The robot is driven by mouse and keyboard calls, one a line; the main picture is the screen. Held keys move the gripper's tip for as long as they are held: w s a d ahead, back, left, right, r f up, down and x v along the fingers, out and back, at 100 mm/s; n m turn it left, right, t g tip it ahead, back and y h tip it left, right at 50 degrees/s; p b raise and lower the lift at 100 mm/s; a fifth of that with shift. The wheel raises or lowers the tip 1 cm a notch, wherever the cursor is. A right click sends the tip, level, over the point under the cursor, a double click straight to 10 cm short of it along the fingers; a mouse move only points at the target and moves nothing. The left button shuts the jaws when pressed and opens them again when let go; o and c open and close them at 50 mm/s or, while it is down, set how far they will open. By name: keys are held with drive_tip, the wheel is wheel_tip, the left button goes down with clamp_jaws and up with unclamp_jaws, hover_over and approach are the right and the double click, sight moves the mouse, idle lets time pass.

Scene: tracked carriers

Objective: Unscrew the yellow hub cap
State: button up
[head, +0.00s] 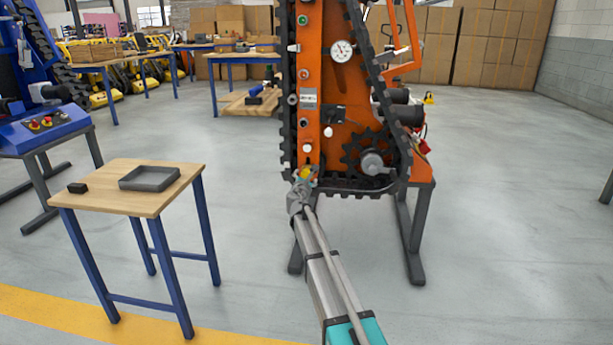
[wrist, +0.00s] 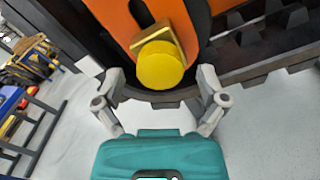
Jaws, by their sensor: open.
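The yellow hub cap (wrist: 160,66) is a round, short cylinder on a gold-coloured block (wrist: 170,40) at the lower end of the orange carrier (wrist: 122,22). In the wrist view it sits between and a little beyond the fingers of my gripper (wrist: 157,88). My gripper is open, one finger on each side of the cap, with gaps between fingers and cap. In the head view my gripper (head: 299,196) reaches the lower left of the orange carrier (head: 330,140), and the yellow cap (head: 306,173) shows only in part just above it.
A black toothed track (head: 352,189) runs around the carrier near the cap. A small wooden table (head: 120,193) on the left bears a grey tray (head: 150,178) and a small black block (head: 77,188). The floor on the right (head: 510,200) is clear.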

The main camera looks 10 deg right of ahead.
drive_tip(key=m, duration=0.9)
drive_tip(key=shift+m, duration=0.4)
idle(0.6)
drive_tip(key=c, duration=1)
drive_tip(key=n, duration=0.4)
drive_tip(key=shift+n, duration=0.4)
drive_tip(key=n, duration=0.4)
drive_tip(key=shift+n, duration=0.5)
